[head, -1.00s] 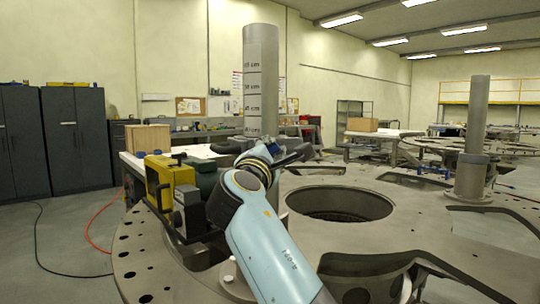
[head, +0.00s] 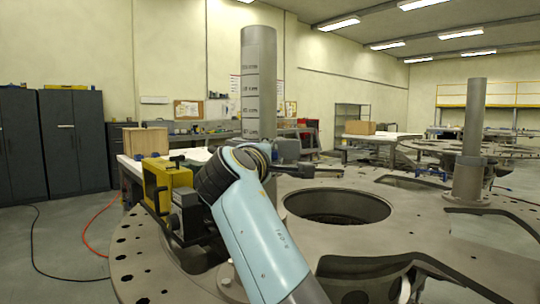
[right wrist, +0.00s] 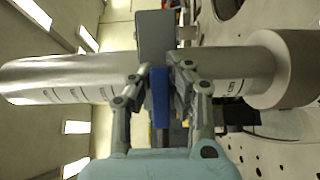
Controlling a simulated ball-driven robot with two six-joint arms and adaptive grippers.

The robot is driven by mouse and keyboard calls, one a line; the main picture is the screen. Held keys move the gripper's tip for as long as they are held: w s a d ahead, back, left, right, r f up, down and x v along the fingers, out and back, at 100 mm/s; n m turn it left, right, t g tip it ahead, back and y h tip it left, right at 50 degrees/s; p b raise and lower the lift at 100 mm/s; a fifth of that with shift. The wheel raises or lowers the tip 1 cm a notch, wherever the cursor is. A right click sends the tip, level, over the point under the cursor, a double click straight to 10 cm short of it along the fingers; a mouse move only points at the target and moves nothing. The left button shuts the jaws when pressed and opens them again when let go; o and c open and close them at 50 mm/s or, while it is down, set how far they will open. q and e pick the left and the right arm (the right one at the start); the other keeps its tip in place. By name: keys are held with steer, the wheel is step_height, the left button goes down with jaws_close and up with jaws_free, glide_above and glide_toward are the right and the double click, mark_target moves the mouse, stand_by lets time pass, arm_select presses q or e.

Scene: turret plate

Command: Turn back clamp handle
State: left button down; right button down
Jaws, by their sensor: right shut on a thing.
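The grey post (head: 259,75) with height marks stands upright on the plate, behind my right arm. In the right wrist view the post (right wrist: 65,78) runs across the picture. A grey block (right wrist: 155,35), apparently part of the clamp, is against it. My right gripper (right wrist: 160,95) has its two fingers either side of a blue bar, the clamp handle (right wrist: 160,98), and is shut on it in front of the post. In the head view my arm hides most of the grip. My left gripper is not in view.
The round metal plate (head: 135,260) has holes around its edge and a large round opening (head: 337,207) right of the post. A yellow box-like thing (head: 168,185) is left of my arm. A second post (head: 475,115) stands far right.

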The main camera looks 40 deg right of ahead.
stand_by(0.3)
steer(key=c, duration=1.2)
jaws_free()
steer(key=shift+c, duration=0.2)
